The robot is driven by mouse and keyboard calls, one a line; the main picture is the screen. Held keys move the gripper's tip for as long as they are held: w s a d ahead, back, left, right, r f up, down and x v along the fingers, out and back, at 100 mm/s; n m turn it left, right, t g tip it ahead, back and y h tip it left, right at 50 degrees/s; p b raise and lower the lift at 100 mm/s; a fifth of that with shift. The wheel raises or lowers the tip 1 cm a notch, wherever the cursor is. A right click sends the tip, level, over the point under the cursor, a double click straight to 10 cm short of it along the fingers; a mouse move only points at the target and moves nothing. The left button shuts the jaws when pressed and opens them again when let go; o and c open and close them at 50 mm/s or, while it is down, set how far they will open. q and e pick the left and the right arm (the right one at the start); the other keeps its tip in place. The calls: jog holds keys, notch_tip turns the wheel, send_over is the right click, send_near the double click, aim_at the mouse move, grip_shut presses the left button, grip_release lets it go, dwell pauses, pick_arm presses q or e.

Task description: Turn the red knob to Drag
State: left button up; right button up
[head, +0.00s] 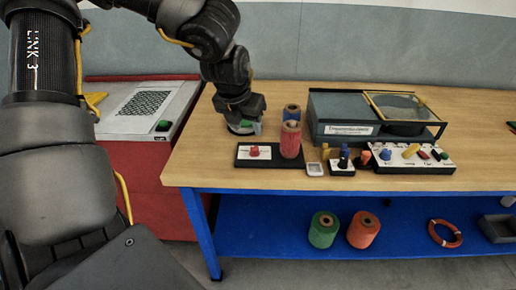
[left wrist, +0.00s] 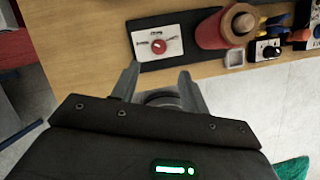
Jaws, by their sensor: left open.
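The red knob (head: 254,151) sits on a white label plate on a black board (head: 244,163) at the left end of the wooden table. It also shows in the left wrist view (left wrist: 158,46), with dark marks on the plate too small to read. My left gripper (head: 243,128) points down and appears just above and behind the knob in the head view. In the left wrist view its two fingers (left wrist: 158,84) are spread and empty, with the knob beyond their tips, apart from them. My right gripper is in neither view.
A red spool (head: 291,139) stands on the board right beside the knob, with a blue-topped spool (head: 292,112) behind it. A small grey square item (head: 314,169), other control panels (head: 411,157) and a grey-green machine (head: 340,116) stand further right. The table front is clear.

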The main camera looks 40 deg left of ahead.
pick_arm(q)
send_over(254, 148)
jog(key=s, duration=0.2)
jog(key=f, duration=0.5)
jog(key=shift+d+f+p, duration=0.25)
jog(key=shift+f+p, duration=0.1)
jog(key=shift+f, duration=0.05)
jog(key=x, duration=0.3)
jog(key=shift+f, duration=0.1)
jog(key=shift+w+a+f, duration=0.1)
jog(key=shift+w+f, duration=0.05)
jog(key=shift+f, duration=0.3)
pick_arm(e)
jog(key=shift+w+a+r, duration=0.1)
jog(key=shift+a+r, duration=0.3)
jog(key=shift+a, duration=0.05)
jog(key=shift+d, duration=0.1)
